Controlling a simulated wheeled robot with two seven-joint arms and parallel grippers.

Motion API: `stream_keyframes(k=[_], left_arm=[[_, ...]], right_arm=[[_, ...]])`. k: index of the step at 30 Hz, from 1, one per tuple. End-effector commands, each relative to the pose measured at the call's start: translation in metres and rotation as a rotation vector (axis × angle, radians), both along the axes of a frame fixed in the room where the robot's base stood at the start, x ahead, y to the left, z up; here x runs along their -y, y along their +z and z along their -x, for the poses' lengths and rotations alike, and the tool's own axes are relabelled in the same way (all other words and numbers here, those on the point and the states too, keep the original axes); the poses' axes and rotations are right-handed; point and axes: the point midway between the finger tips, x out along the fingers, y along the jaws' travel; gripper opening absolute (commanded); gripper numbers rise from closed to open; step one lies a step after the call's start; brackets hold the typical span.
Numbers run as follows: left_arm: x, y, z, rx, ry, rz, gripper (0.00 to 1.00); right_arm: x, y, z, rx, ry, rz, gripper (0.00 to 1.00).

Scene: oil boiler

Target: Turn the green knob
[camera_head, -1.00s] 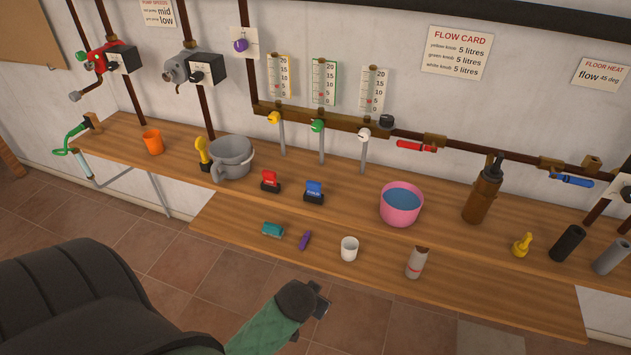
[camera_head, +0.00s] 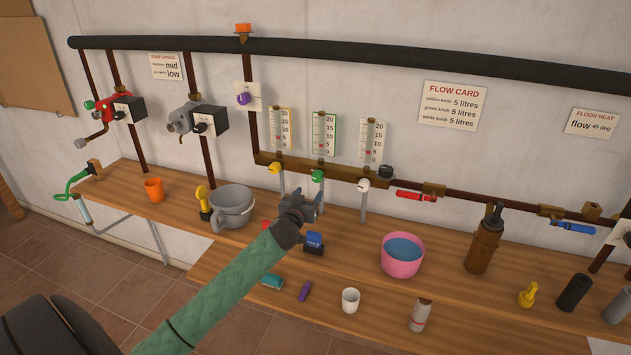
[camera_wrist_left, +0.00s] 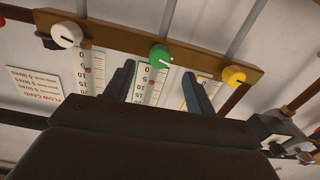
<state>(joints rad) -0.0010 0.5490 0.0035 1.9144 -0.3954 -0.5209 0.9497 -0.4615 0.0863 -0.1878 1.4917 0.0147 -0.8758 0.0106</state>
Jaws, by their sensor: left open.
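The green knob (camera_head: 317,176) sits on the brass manifold below the middle flow gauge, between the yellow knob (camera_head: 275,168) and the white knob (camera_head: 363,184). My left gripper (camera_head: 306,200) is open and just below and in front of the green knob in the head view. In the left wrist view the green knob (camera_wrist_left: 160,55) shows beyond and between the two open fingers (camera_wrist_left: 160,92), apart from them. The green-framed gauge (camera_head: 324,134) has a red mark near its low end. My right gripper is not in view.
The flow card (camera_head: 453,106) on the wall lists 5 litres for each knob. Grey pipes run down from the knobs to the wooden bench. A pink tub of water (camera_head: 402,255), grey pot (camera_head: 232,207) and blue-topped item (camera_head: 313,242) stand near my left arm.

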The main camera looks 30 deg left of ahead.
Motion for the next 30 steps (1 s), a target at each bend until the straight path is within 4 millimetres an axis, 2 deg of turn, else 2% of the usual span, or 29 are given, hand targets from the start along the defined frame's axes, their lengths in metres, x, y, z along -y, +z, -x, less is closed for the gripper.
stream_keyframes(k=[6, 9, 21, 30], left_arm=[[-0.008, 0.009, -0.015, 0.022, -0.007, 0.0, 0.55], [-0.01, 0.011, -0.026, 0.021, -0.007, -0.001, 0.55], [-0.021, 0.009, -0.073, 0.02, -0.006, -0.001, 0.55], [-0.023, 0.006, -0.081, 0.019, -0.007, 0.0, 0.55]], right_arm=[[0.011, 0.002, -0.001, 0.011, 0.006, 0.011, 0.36], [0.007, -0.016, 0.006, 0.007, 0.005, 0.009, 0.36], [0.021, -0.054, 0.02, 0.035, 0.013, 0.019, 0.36], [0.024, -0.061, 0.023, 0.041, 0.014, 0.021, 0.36]])
